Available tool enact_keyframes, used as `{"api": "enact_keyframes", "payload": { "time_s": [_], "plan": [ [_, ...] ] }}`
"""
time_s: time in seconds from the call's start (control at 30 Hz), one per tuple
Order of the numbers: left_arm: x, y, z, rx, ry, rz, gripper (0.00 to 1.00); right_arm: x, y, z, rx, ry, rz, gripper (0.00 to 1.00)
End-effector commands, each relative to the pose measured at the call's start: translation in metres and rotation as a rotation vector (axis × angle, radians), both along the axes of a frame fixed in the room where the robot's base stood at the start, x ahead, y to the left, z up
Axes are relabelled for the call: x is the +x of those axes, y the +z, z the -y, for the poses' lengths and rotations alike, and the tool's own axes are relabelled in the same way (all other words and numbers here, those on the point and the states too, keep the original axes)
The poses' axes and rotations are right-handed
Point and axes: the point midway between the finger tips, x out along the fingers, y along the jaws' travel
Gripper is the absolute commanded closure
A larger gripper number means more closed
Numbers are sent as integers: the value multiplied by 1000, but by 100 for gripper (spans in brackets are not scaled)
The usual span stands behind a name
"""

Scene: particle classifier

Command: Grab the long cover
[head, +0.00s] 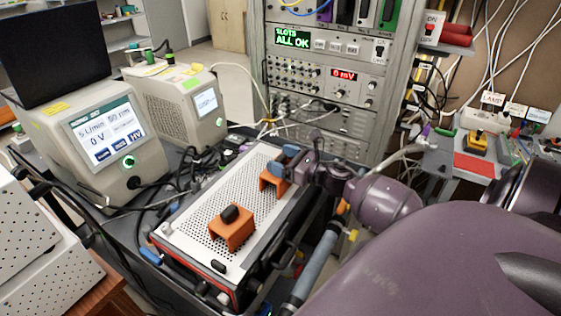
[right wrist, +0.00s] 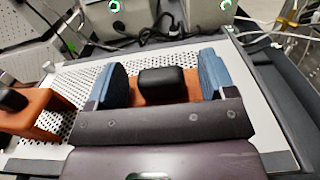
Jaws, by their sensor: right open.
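The long cover (head: 203,208) is a flat, perforated light-metal plate lying on a black-and-red case in the head view. It has two orange handles with black knobs. The near handle (head: 232,234) is free. My right gripper (head: 283,160) is at the far handle (head: 268,184). In the right wrist view, my right gripper (right wrist: 163,78) is open, with its blue finger pads on either side of the far handle's black knob (right wrist: 164,84) and orange top. Whether the pads touch it cannot be told. The near handle (right wrist: 38,112) shows at the left. My left gripper is not in view.
A particle instrument with a screen (head: 108,135) and a second beige unit (head: 190,105) stand left of and behind the cover. Cables crowd the cart's left side. An instrument rack (head: 325,85) rises behind. My right arm fills the lower right.

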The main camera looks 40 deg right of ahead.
Motion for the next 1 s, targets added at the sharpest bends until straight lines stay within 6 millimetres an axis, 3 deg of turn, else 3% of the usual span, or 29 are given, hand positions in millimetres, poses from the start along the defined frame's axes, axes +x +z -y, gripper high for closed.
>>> {"api": "enact_keyframes", "payload": {
  "time_s": [0.33,0.7,1.0],
  "plan": [
    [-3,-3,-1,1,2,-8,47,5,-1,-2,1,0,0,23],
    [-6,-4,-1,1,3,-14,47,5,0,-2,1,0,0,80],
    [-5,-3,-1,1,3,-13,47,5,3,-2,-1,1,1,81]
  ]
}}
